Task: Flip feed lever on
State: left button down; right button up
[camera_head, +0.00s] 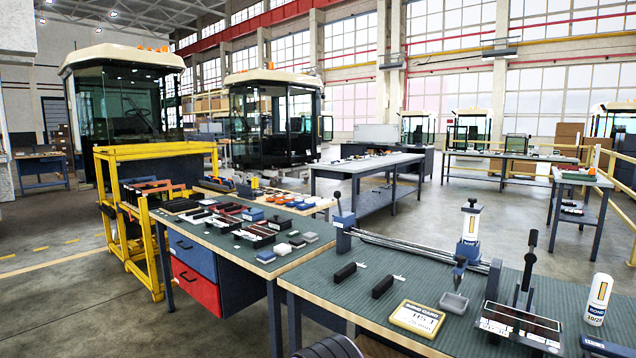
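No part is labelled as the feed lever that I can read. A thin upright lever with a dark ball knob (337,196) stands on a blue block at the left end of a long metal rail (415,247) on the near bench. A black-handled lever (528,262) stands near upright on a dark base unit (520,325) at the right. Neither of my grippers is in view.
A yellow trolley (125,205) stands at left.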

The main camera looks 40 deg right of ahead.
aim_at(337, 193)
jog(key=i, duration=1.75)
jog(key=u, duration=1.25)
jog(key=i, duration=0.6)
jog(key=z, duration=4.15)
